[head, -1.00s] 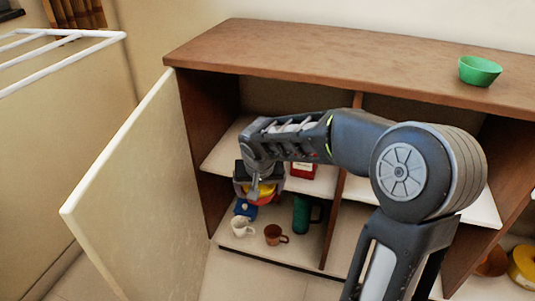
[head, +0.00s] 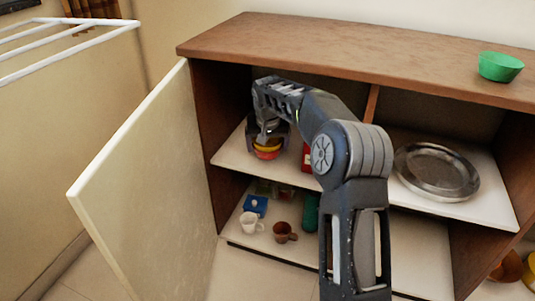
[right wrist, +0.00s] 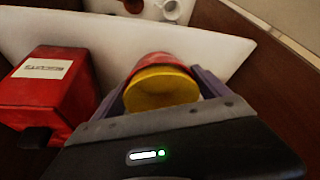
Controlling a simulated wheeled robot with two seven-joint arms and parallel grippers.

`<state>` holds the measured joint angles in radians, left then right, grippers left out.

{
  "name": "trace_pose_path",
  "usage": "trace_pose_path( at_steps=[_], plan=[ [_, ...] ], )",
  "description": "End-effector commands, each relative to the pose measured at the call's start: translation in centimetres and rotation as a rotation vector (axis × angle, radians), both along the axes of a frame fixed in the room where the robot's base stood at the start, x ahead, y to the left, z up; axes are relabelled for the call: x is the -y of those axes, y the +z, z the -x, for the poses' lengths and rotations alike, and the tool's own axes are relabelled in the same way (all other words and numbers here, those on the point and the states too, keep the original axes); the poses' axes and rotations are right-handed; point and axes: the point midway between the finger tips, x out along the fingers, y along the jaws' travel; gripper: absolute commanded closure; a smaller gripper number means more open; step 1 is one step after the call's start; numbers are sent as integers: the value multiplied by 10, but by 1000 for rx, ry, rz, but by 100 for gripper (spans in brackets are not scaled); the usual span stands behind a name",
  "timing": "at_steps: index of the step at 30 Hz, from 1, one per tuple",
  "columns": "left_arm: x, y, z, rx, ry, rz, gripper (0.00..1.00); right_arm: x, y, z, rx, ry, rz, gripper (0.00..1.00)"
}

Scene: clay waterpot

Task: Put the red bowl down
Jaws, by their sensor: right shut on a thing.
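The red bowl (head: 267,155) is in my right gripper (head: 268,142), in the left bay of the cabinet, over the upper shelf (head: 236,153). Something yellow shows on its upper side; I cannot tell whether this is its inside or another piece. In the right wrist view the bowl's red edge (right wrist: 160,59) shows between the two purple fingers of my right gripper (right wrist: 160,88). I cannot tell whether the bowl touches the shelf. My left gripper is not in view.
A red box (right wrist: 45,83) stands beside the bowl. Below are a white cup (head: 250,222), a brown mug (head: 284,232) and a blue item (head: 256,206). A metal plate (head: 437,172) lies in the right bay. A green bowl (head: 500,67) sits on top. The door (head: 150,180) is open.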

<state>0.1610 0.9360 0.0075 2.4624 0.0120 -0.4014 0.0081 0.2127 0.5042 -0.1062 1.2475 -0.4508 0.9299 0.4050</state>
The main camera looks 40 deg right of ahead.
Motion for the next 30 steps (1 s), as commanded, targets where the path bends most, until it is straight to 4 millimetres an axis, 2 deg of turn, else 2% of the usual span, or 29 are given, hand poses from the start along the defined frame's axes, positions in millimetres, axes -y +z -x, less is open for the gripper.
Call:
trace_pose_path(
  at_steps=[6, 9, 13, 26, 27, 30],
  plan=[
    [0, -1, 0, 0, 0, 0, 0, 3, 0, -4, 3, -1, 1, 55],
    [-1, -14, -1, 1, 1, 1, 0, 4, -19, -4, -1, -1, -1, 55],
    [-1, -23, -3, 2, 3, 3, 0, 3, -35, -4, 1, -1, 0, 55],
    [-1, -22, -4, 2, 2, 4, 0, 3, -38, -5, 1, -1, 0, 55],
    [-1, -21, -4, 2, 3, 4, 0, 3, -38, -5, 1, -1, 0, 13],
    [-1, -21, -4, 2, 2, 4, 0, 3, -38, -4, 1, -1, 0, 4]
  ],
)
